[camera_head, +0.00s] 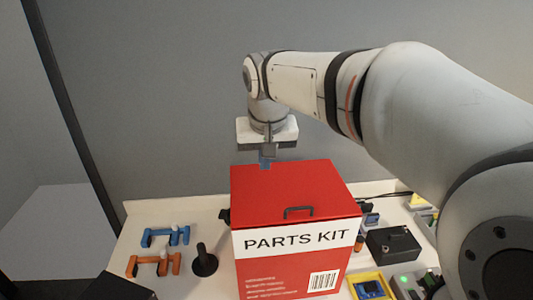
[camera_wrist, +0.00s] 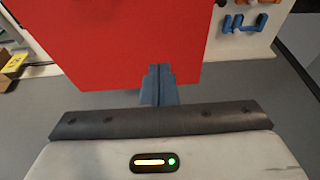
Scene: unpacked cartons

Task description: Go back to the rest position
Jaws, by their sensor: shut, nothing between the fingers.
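My gripper (camera_head: 267,160) is above the back edge of the red parts kit box (camera_head: 272,203) in the head view. The wrist view shows my gripper (camera_wrist: 160,72) with its two blue-grey fingers shut together and nothing between them. The red box (camera_wrist: 117,35) fills the upper middle of the wrist view, beyond the fingertips. In the head view the box stands closed on the table, with a dark handle on its lid and a white "PARTS KIT" label on its front. I cannot tell the exact gap between the fingertips and the box.
The white table (camera_head: 150,212) holds blue (camera_head: 166,236) and orange (camera_head: 152,263) brackets and a black post (camera_head: 204,262) left of the box. A black box (camera_head: 391,243) and a yellow tray (camera_head: 369,286) lie to its right. A grey wall stands behind.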

